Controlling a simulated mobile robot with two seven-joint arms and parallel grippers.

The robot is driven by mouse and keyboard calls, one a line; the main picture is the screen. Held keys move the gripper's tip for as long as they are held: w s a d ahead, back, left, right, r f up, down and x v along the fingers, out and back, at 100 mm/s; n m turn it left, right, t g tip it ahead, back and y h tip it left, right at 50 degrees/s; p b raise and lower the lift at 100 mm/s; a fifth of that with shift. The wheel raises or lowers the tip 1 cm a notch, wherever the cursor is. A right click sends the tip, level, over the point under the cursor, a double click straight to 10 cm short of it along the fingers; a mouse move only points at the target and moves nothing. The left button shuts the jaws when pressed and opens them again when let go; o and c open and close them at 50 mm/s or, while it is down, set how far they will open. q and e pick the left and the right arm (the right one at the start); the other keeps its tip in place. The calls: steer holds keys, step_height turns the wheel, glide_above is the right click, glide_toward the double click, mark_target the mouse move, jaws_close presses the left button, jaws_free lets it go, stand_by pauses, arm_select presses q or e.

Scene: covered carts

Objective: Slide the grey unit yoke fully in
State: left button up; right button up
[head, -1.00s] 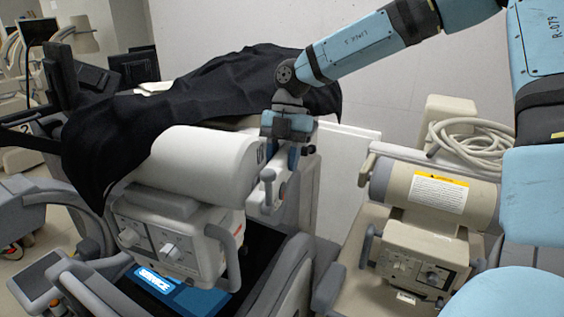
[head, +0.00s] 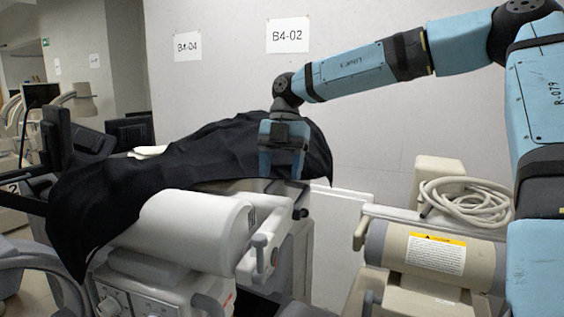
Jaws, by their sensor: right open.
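A white-grey cylindrical unit (head: 196,230) sits on the left cart, partly under a black cloth (head: 150,180). A pale bracket with an upright handle (head: 259,256) stands at its right end; I cannot tell for certain whether this is the yoke. My right gripper (head: 282,172) is open and points down above and behind that bracket, in front of the cloth. I see nothing between its fingers. It looks apart from the bracket, though the depth is hard to judge. My left gripper is out of view.
A beige cylindrical unit (head: 428,256) with a warning label stands on the right, with a coiled grey hose (head: 468,203) behind it. Dark monitors (head: 130,130) stand at the left. A bare wall (head: 370,120) with paper signs is behind.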

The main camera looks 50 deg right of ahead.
steer(key=shift+v, duration=1.35)
